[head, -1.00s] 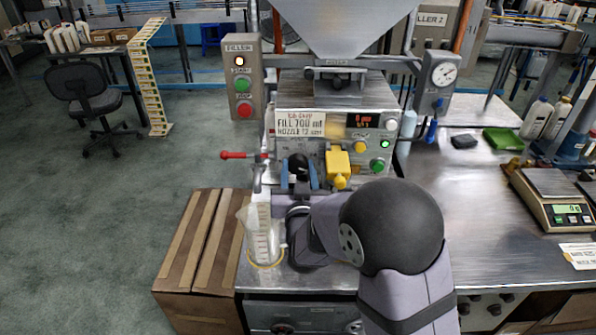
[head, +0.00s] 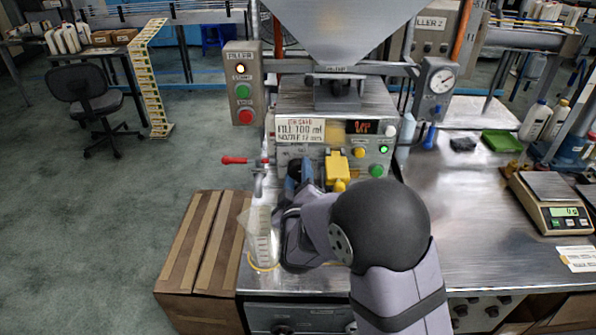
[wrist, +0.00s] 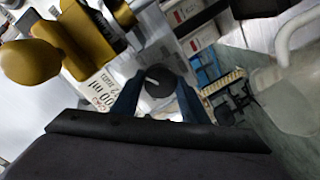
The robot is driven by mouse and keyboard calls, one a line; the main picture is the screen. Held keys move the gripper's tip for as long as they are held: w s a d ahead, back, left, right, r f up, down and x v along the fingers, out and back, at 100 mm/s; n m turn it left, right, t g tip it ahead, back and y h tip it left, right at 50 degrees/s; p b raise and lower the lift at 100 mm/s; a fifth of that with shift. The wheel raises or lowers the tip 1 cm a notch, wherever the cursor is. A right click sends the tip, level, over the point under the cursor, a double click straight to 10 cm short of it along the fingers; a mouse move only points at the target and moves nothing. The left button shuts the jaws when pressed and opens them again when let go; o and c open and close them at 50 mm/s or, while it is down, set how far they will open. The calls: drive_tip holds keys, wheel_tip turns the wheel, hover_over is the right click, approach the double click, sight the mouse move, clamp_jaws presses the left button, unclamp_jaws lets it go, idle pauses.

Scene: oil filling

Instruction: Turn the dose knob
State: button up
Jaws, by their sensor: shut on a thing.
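The dose knob (wrist: 157,82) is a round black knob with a white mark, seen in the wrist view between my two blue fingers. My gripper (wrist: 158,92) is shut on it, one finger on each side. The white mark lies slanted in that view. In the head view my gripper (head: 299,174) is at the front of the filler machine (head: 290,102), and the fingers look rolled, one higher than the other. The knob is mostly hidden there by the fingers.
A yellow fitting (head: 338,170) sits just right of my gripper. A red-handled valve (head: 240,160) sticks out to its left. A clear measuring jug (head: 262,240) stands close by my wrist. A scale (head: 548,190) and bottles stand on the right bench.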

drive_tip(key=shift+n+p, duration=0.4)
drive_tip(key=shift+n, duration=0.8)
drive_tip(key=o, duration=0.8)
drive_tip(key=shift+c, duration=0.2)
drive_tip(key=shift+s, duration=0.1)
drive_tip(key=s+b, duration=0.2)
drive_tip(key=s, duration=0.5)
drive_tip(key=shift+r, duration=0.3)
drive_tip(key=shift+s, duration=0.1)
